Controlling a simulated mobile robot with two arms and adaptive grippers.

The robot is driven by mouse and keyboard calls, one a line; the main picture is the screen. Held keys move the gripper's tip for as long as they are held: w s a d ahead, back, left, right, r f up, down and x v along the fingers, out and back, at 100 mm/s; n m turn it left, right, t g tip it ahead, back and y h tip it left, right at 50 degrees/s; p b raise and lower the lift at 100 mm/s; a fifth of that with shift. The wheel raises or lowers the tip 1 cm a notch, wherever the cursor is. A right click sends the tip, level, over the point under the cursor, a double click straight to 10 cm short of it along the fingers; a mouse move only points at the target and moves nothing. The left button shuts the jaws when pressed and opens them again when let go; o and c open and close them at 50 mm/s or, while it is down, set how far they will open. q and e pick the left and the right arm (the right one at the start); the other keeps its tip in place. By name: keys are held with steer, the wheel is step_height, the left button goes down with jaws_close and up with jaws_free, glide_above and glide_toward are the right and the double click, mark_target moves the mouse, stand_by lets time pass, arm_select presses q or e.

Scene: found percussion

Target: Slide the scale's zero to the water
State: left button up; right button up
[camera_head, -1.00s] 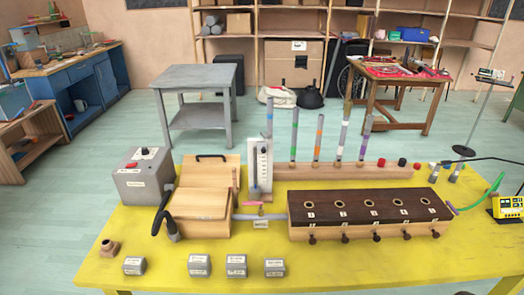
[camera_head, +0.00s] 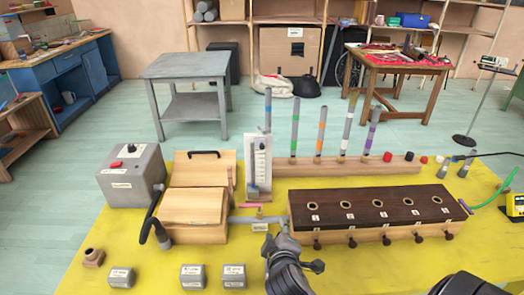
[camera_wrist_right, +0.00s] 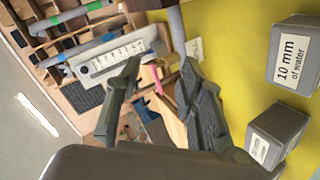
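The scale (camera_head: 258,165) is a white upright plate with dark marks, standing on the yellow table behind the grey pipe. A glass tube with a blue-grey lower part shows in front of it. The zero mark and water level are too small to read. The scale also shows in the right wrist view (camera_wrist_right: 112,58), beyond the fingers. My right gripper (camera_head: 281,232) is in front of the pipe, below and right of the scale. Its fingers (camera_wrist_right: 161,66) are apart with nothing held between them. My left gripper is not in view.
A pink-handled valve (camera_head: 250,206) sits on the pipe (camera_head: 243,219). A wooden bellows box (camera_head: 195,206) is left, a dark-topped pipe chest (camera_head: 372,207) right. Several grey weights (camera_head: 192,277) stand at the front. Coloured-band pipes (camera_head: 321,132) rise behind the chest.

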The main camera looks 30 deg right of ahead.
steer(key=w+d+r+n+t+h, duration=0.1)
steer(key=w+r+n+t+h, duration=0.2)
steer(key=w+r+n+t, duration=0.45)
steer(key=m+g+p, duration=0.2)
steer(key=g, duration=0.1)
glide_toward(262, 148)
steer(key=shift+n, duration=0.25)
steer(key=x, duration=0.8)
steer(key=shift+w+d+r, duration=0.1)
steer(key=shift+c, duration=0.6)
steer(key=shift+y, duration=0.3)
jaws_close()
